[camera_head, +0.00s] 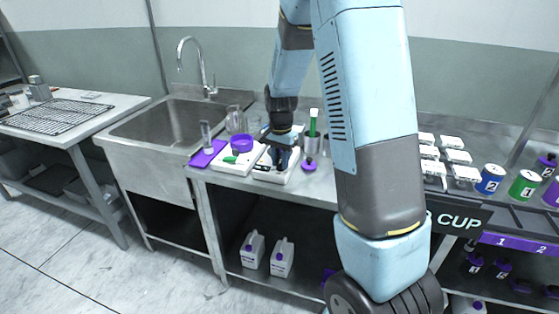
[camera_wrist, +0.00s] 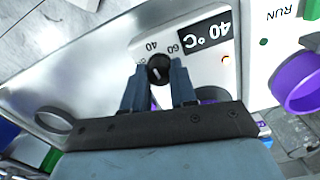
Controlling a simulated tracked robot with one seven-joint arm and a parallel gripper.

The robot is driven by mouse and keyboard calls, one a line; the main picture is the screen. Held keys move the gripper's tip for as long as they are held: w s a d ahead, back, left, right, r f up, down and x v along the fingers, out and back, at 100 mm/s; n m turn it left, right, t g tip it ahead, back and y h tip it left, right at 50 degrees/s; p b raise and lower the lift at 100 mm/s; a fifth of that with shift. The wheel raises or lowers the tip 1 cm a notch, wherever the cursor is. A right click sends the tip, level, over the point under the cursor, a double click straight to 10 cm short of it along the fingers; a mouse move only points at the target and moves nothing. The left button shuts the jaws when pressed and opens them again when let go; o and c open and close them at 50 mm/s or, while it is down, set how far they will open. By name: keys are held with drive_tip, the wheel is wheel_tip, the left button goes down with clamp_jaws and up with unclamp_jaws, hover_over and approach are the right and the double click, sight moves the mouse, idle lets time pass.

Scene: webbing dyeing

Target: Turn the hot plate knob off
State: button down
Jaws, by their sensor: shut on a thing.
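The hot plate (camera_head: 268,172) is a white unit on the steel bench in the head view, partly hidden by my arm. In the wrist view its front panel (camera_wrist: 200,58) shows a black 40 °C label, and 40 and 60 marks around a black knob (camera_wrist: 158,69). A white pointer line shows on the knob. My gripper (camera_wrist: 158,76) has one blue finger on each side of the knob and is shut on it. In the head view my gripper (camera_head: 280,162) is over the hot plate's front; the knob is hidden there.
A white device with a purple ring (camera_head: 241,143) stands left of the hot plate; the ring also shows in the wrist view (camera_wrist: 299,82). A sink (camera_head: 172,122) is further left. White jugs (camera_head: 252,250) stand on the lower shelf.

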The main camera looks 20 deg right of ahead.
sight(280, 161)
drive_tip(key=n, duration=0.5)
drive_tip(key=shift+w+a+r, duration=0.1)
drive_tip(key=shift+w, duration=0.05)
drive_tip(key=n, duration=0.6)
drive_tip(key=shift+n, duration=0.3)
idle(0.4)
drive_tip(key=c, duration=0.9)
unclamp_jaws()
wheel_tip(280, 161, up, 14)
drive_tip(key=shift+f, duration=0.2)
